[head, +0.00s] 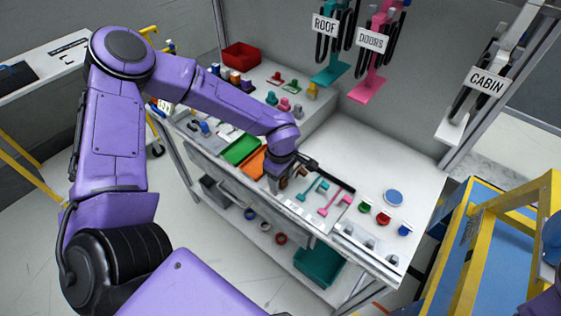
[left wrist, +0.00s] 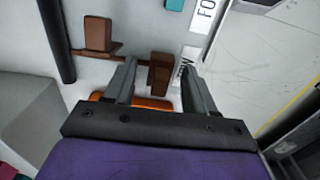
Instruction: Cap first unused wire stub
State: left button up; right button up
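My left gripper (head: 276,182) is over the front part of the workbench, beside the orange tray. In the left wrist view its fingers (left wrist: 158,75) are apart. A brown upright block (left wrist: 160,74) shows between the fingertips, with a gap on each side, so nothing looks held. A second brown block (left wrist: 98,34) stands to the left on a brown bar. I cannot tell which part is a wire stub or cap. Small green (head: 365,207), red (head: 383,217) and blue (head: 405,229) pieces stand at the right of the bench. My right gripper is out of view.
Teal (head: 313,189) and pink (head: 335,201) parts lie right of the gripper. A green tray (head: 240,149) and an orange tray (head: 253,163) lie left. ROOF (head: 325,24), DOORS (head: 371,39) and CABIN (head: 487,81) racks hang behind.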

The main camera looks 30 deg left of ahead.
pick_arm(q)
notch_tip(320, 180, up, 10)
jog(key=shift+r, duration=0.25)
dwell(0.4)
